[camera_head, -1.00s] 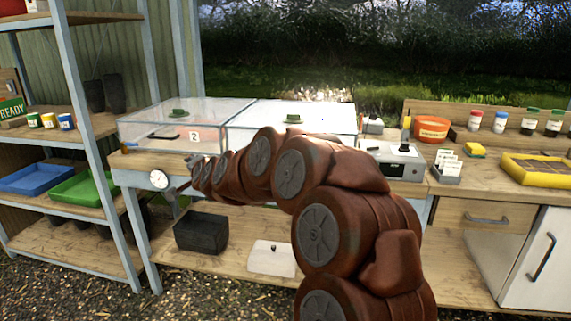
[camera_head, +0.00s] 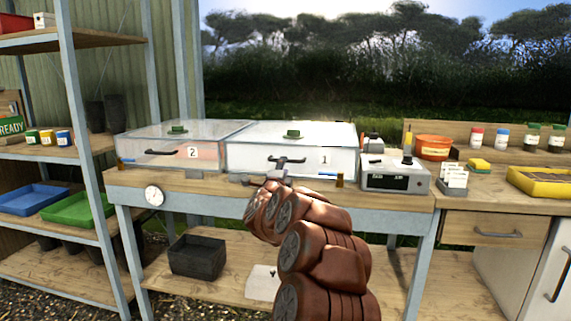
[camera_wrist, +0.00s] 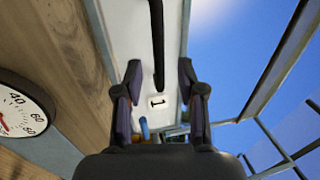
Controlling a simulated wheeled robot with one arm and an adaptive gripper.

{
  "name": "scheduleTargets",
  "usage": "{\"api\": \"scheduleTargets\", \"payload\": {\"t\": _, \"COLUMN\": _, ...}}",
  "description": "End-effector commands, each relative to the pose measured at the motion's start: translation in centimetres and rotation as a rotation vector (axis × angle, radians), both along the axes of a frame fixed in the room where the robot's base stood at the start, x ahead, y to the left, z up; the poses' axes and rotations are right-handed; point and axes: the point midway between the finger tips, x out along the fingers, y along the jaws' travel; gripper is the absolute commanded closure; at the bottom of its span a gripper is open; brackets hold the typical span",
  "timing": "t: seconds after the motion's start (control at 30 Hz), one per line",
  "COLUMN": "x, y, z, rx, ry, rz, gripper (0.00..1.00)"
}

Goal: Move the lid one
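The box marked 1 (camera_head: 240,160) stands on the wooden bench, with a clear, pale lid (camera_head: 330,134) that has a green knob (camera_head: 293,133) on top. A dark bar handle (camera_head: 287,160) is on its front. In the wrist view the dark handle (camera_wrist: 157,45) runs down the middle, with the number 1 label (camera_wrist: 158,101) below its end. My gripper (camera_wrist: 160,78) is open and empty there, its fingers either side of the handle's line. I cannot tell the gap to the handle. In the head view my arm reaches up to the box front and the fingers are hard to make out.
The box marked 2 (camera_head: 212,152) stands just left, with its own handle and green knob. A grey device (camera_head: 395,178) stands right of box 1. A round dial (camera_head: 154,196) hangs on the bench front and also shows in the wrist view (camera_wrist: 20,110). Shelves with trays are at left.

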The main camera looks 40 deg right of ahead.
Motion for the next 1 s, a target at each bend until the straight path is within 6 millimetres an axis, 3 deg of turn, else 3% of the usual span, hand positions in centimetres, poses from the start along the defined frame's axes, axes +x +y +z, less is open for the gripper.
{"api": "scheduleTargets", "payload": {"t": 0.5, "x": 2.6, "y": -3.6, "z": 0.7, "rx": -0.001, "ry": 0.003, "rz": 0.000, "gripper": 0.61}}
{"api": "scheduleTargets", "payload": {"t": 1.0, "x": 2.9, "y": -4.0, "z": 0.7, "rx": 0.001, "ry": 0.004, "rz": 0.004, "gripper": 0.62}}
